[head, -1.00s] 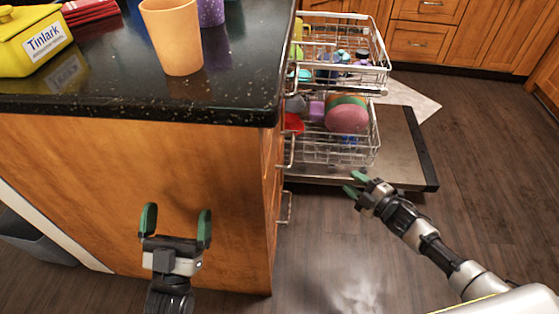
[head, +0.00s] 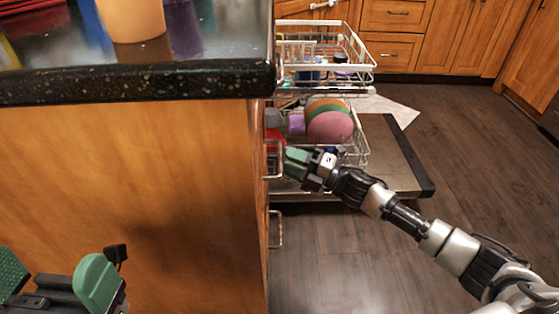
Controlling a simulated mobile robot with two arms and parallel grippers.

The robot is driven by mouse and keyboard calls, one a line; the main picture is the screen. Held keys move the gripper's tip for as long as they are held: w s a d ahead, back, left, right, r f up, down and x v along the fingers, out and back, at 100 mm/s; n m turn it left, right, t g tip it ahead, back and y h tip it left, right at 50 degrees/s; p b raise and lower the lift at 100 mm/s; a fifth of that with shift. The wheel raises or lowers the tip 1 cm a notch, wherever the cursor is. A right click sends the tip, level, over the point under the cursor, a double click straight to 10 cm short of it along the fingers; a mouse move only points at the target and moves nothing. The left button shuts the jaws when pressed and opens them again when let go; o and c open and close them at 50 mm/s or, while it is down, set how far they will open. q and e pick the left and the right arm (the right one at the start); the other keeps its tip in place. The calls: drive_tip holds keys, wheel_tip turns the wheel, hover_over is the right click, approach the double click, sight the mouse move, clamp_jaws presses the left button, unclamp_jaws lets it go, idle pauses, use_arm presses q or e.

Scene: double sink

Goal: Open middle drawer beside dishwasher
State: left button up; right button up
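The drawer fronts on the right side of the wooden cabinet are seen almost edge-on. A metal bar handle (head: 275,160) sticks out from them, apparently the middle drawer's. A lower bar handle (head: 277,229) shows below it. My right gripper (head: 288,161) is right beside the upper of these handles, its green fingertips pointing left at it. I cannot tell whether the fingers are around the handle or touching it. My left gripper (head: 55,280) is open and empty at the lower left, in front of the cabinet's end panel. The open dishwasher (head: 400,160) stands behind my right gripper.
The dishwasher's upper rack (head: 350,55) and lower rack (head: 355,150) are pulled out, with dishes inside. The dark countertop (head: 190,82) overhangs the cabinet and carries an orange cup (head: 133,18). The wooden floor (head: 345,250) is clear at the right.

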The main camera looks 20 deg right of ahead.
sight(280, 156)
drive_tip(key=shift+x, duration=1.65)
clamp_jaws()
